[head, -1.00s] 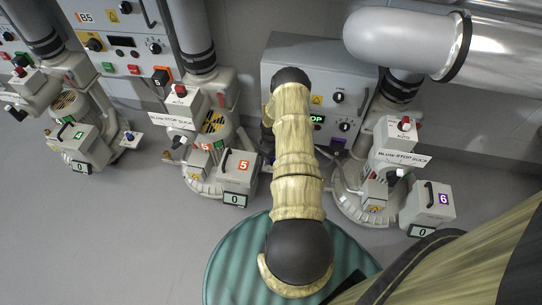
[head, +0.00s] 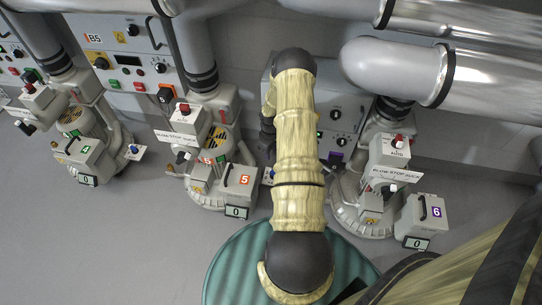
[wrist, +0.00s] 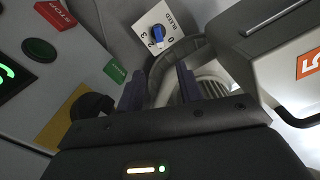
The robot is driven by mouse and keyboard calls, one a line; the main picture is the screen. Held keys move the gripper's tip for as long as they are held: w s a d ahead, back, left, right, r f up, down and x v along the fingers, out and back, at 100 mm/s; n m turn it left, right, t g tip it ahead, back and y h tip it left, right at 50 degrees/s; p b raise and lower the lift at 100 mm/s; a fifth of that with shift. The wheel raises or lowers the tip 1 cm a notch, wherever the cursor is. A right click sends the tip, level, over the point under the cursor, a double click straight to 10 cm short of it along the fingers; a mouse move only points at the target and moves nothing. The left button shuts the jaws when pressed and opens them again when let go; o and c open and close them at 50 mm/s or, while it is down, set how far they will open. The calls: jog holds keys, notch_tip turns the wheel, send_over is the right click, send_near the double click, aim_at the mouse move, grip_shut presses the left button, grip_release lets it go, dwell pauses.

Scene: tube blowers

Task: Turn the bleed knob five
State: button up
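The bleed knob five (wrist: 158,33) is a small blue knob on a white plate lettered BLEED, with numbers around it. In the wrist view it is beyond the fingertips, near the top middle. My gripper (wrist: 160,84) has two dark fingers apart with nothing between them, and they do not touch the knob. The orange 5 label (wrist: 310,63) is at the right edge of the wrist view. In the head view, blower 5's box (head: 238,184) stands just left of my arm. My gripper there is mostly hidden behind my arm.
A panel with a green button (wrist: 39,48) and a red STOP label (wrist: 55,14) lies left of my fingers. A grey housing (wrist: 285,50) is close on the right. In the head view, blower 4 (head: 85,155) and blower 6 (head: 425,215) stand on either side.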

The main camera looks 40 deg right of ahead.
notch_tip(320, 180, up, 4)
jog(key=shift+f+p, duration=0.2)
jog(key=shift+p, duration=0.15)
